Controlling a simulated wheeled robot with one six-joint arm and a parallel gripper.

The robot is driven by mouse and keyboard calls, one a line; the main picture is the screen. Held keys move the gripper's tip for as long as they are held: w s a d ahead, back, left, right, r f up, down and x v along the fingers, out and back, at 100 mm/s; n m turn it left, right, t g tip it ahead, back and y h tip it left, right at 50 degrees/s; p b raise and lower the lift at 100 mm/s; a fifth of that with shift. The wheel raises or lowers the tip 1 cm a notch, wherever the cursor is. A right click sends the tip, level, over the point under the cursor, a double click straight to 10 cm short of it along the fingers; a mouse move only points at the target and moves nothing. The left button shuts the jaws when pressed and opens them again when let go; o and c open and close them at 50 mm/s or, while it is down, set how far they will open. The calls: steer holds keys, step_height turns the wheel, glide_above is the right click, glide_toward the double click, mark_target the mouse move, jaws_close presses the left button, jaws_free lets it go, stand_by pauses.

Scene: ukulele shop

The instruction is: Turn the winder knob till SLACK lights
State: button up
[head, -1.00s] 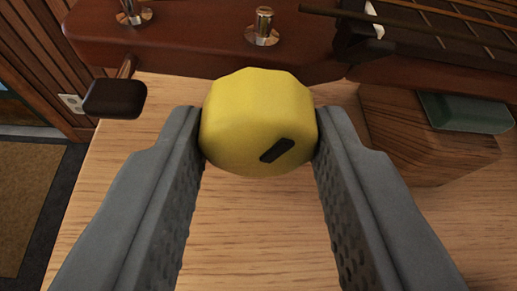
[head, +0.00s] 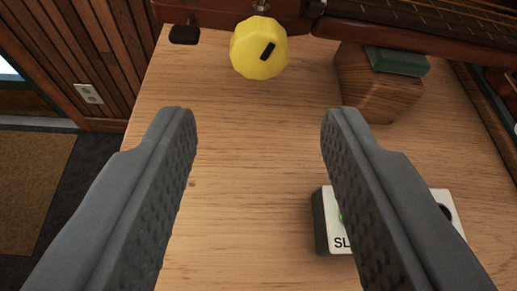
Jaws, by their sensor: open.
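The yellow faceted winder knob (head: 252,50) with a dark slot-shaped mark (head: 267,51) is at the top of the view, under the edge of the brown headstock (head: 225,8). My gripper (head: 258,115) is open and empty, its fingers well apart, short of the knob and not touching it. The mark slants up to the right. A small box (head: 321,225) with a white top lies at the lower right. The letters "SL" show on it beside my right finger. That finger hides most of its label, and a sliver of green shows above the letters; I cannot tell whether it is lit.
A wooden block (head: 377,88) with a green pad (head: 398,62) stands under the instrument's neck (head: 420,38), right of the knob. A dark tuner button (head: 184,34) sticks out to the left. The wooden tabletop (head: 240,190) is bare between my fingers; its edge runs down the left.

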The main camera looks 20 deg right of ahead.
steer(key=v, duration=0.8)
steer(key=shift+s+r, duration=0.1)
steer(key=shift+s, duration=0.05)
steer(key=s+d+r+t, duration=0.2)
steer(key=s+d+r, duration=0.1)
steer(key=s+d, duration=1)
steer(key=s+d+r+t+y, duration=0.1)
steer(key=s+d+r, duration=0.2)
steer(key=s+d, duration=1)
steer(key=s, duration=0.4)
steer(key=shift+s+m+t, duration=0.3)
steer(key=shift+s+t, duration=0.05)
steer(key=shift+t, duration=0.05)
